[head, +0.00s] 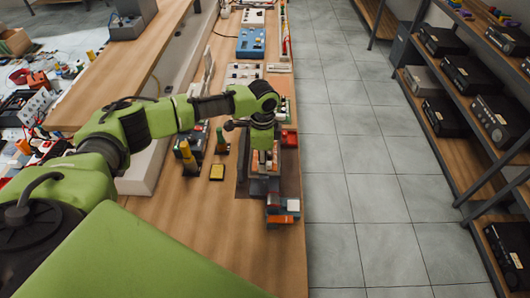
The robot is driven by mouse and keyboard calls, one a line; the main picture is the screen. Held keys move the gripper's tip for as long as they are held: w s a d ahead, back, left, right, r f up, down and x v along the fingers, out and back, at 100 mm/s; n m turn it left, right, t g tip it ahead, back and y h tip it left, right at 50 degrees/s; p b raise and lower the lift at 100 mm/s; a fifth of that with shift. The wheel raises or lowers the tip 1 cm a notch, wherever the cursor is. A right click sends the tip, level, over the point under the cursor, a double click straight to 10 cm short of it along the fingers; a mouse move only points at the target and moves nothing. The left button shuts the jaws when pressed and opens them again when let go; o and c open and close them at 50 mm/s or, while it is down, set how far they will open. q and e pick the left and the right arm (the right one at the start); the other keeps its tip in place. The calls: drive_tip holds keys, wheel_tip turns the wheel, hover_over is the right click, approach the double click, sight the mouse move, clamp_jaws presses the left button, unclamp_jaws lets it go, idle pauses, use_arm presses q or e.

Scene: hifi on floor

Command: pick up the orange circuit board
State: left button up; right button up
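My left arm reaches in from the left, and its gripper (262,150) points down over a dark tray of small parts on the wooden bench (220,240). The fingertips are small and partly hidden among the parts, so I cannot tell whether they are open or shut. A small orange piece (284,219) lies at the near end of these parts, close to the bench's right edge. It is nearer to me than the gripper and apart from it. I cannot tell whether it is the circuit board. My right gripper is not in view.
A blue device (251,42) sits farther along the bench. Shelves with black hifi units (445,117) stand at the right. The tiled floor (355,150) between is clear.

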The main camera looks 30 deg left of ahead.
use_arm(q)
drive_tip(key=shift+f, duration=0.15)
clamp_jaws()
drive_tip(key=shift+w+r, duration=0.1)
drive_tip(key=shift+r, duration=0.1)
